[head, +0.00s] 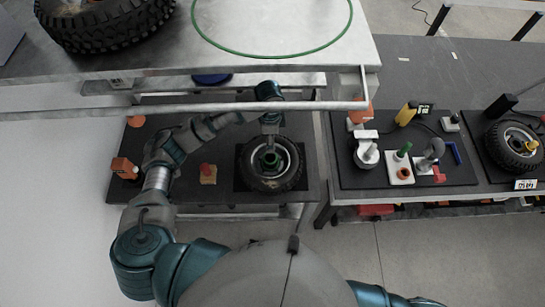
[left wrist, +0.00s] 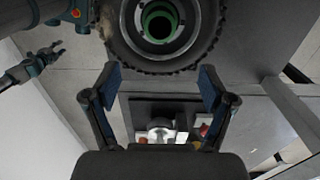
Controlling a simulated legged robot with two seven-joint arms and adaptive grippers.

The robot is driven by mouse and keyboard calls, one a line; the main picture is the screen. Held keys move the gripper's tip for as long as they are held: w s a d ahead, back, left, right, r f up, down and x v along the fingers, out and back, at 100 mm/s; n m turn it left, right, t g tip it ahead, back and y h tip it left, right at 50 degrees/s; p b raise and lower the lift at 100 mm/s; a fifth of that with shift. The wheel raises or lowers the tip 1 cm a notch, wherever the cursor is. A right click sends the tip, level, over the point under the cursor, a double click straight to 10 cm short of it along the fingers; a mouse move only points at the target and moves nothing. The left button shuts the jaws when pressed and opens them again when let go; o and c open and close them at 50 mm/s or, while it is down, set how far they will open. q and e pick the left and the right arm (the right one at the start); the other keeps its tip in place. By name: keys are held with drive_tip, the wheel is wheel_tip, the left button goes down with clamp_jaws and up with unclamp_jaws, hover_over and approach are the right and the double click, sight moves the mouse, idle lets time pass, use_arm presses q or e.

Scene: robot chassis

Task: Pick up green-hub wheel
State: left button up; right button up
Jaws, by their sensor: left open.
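The green-hub wheel (head: 271,181) is a black tire with a grey rim and a green hub (head: 270,159). It lies flat on a dark mat in the lower bay of the bench. My left gripper (head: 270,131) is above the wheel near its hub, pointing down. In the left wrist view the wheel (left wrist: 165,62) is at the top, with its green hub (left wrist: 159,20) showing. The fingers of the left gripper (left wrist: 159,78) are spread apart with nothing between them. My right gripper (left wrist: 52,54) appears small at the left of that view, fingers apart and empty.
A metal bar (head: 200,108) and the upper shelf (head: 275,25) with a large tire (head: 105,25) overhang the bay. A red button box (head: 208,174) sits left of the wheel. The right table (head: 440,80) holds several fixtures and another wheel (head: 512,145).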

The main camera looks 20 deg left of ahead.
use_arm(q)
approach(270, 157)
drive_tip(key=s, duration=0.2)
drive_tip(key=f, duration=0.6)
drive_tip(key=shift+w+d+f+p, duration=0.1)
drive_tip(key=shift+d+f+p, duration=0.1)
drive_tip(key=shift+d+p, duration=0.15)
drive_tip(key=shift+a, duration=0.1)
clamp_jaws()
drive_tip(key=shift+r, duration=0.2)
